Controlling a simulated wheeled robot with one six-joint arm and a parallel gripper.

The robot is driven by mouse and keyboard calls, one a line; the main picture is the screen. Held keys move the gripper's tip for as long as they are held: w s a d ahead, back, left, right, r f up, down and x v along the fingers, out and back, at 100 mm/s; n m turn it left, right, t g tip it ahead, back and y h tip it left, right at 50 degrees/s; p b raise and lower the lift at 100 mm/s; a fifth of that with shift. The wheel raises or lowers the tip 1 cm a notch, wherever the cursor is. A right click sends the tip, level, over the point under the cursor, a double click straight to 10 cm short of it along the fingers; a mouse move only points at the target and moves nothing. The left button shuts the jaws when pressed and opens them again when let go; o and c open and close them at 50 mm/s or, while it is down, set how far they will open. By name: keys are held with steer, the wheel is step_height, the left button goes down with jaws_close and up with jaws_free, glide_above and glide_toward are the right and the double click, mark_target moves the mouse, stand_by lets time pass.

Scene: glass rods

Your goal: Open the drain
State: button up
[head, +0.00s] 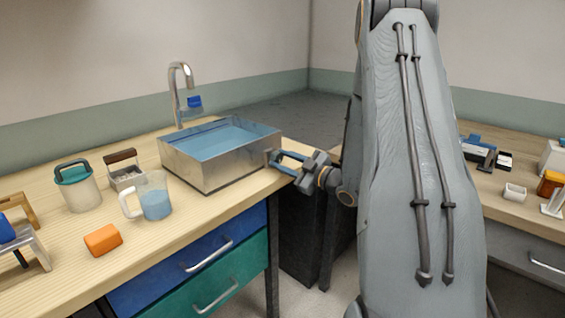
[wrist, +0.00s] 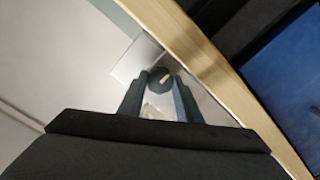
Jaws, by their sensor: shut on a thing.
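A metal basin (head: 205,172) with blue water (head: 222,138) in it stands on the wooden bench, under a curved tap (head: 174,90). My gripper (head: 276,158) is at the basin's right side, near the bench's edge. In the wrist view, my gripper (wrist: 158,92) has its two fingers on either side of a dark round knob (wrist: 159,78) with a pale pointer mark, and is shut on it. The knob sits in front of the basin's metal wall (wrist: 133,62). The fingers largely hide the knob in the head view. The drain outlet itself cannot be made out.
On the bench left of the basin stand a jug of blue liquid (head: 155,203), a teal-lidded pot (head: 79,190), a small box with a brown handle (head: 125,174) and an orange block (head: 103,240). Drawers (head: 190,270) lie below. A second bench (head: 510,205) is at right.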

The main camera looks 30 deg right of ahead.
stand_by(0.4)
steer(key=o, duration=0.8)
steer(key=shift+c, duration=0.2)
steer(key=shift+s+d, duration=0.1)
steer(key=v, duration=0.7)
steer(key=shift+s+b, duration=0.25)
steer(key=shift+b, duration=0.15)
steer(key=shift+d, duration=0.1)
